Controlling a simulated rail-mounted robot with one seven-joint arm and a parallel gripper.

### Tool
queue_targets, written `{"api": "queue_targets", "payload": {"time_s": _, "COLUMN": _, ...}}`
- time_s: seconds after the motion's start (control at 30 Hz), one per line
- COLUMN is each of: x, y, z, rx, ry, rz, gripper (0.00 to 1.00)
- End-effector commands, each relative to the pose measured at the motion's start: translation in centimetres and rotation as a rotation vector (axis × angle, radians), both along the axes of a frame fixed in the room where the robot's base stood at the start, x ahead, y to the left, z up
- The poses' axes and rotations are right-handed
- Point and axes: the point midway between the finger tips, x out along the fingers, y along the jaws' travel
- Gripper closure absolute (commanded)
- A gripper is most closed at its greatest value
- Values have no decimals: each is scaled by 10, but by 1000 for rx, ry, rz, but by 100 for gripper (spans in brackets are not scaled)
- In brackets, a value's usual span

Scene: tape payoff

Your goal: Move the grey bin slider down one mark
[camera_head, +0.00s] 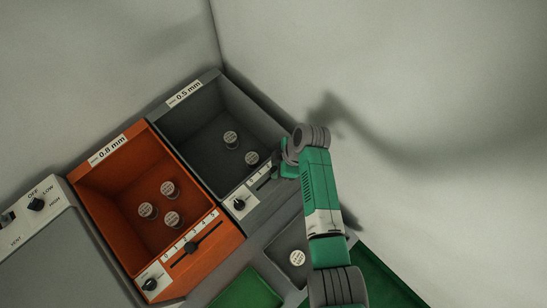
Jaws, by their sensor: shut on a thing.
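The grey bin (195,140), labelled 0.5 mm, stands at the upper middle with two round-topped reels inside. Its front panel carries a numbered slider scale (258,181), and only the left part of its slot shows. My gripper (281,171) is at the right end of this scale and is shut on the slider's knob. The gripper and arm cover the knob and the higher marks, so I cannot read the exact setting.
An orange bin (86,172), labelled 0.8 mm, stands left with its own slider (190,249) and dial (150,284). The grey bin's dial (239,204) sits left of its scale. A grey tray (283,246) holds one reel, with green trays (247,291) nearby.

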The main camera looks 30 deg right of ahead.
Motion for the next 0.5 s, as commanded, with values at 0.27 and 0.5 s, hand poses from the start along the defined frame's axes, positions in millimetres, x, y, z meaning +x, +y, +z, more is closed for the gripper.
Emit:
{"api": "queue_targets", "payload": {"time_s": 0.27, "x": 0, "y": -1, "z": -1, "rx": -1, "ry": -2, "rz": -3, "gripper": 65}}
{"api": "queue_targets", "payload": {"time_s": 0.5, "x": 0, "y": -1, "z": -1, "rx": -1, "ry": -2, "rz": -2, "gripper": 52}}
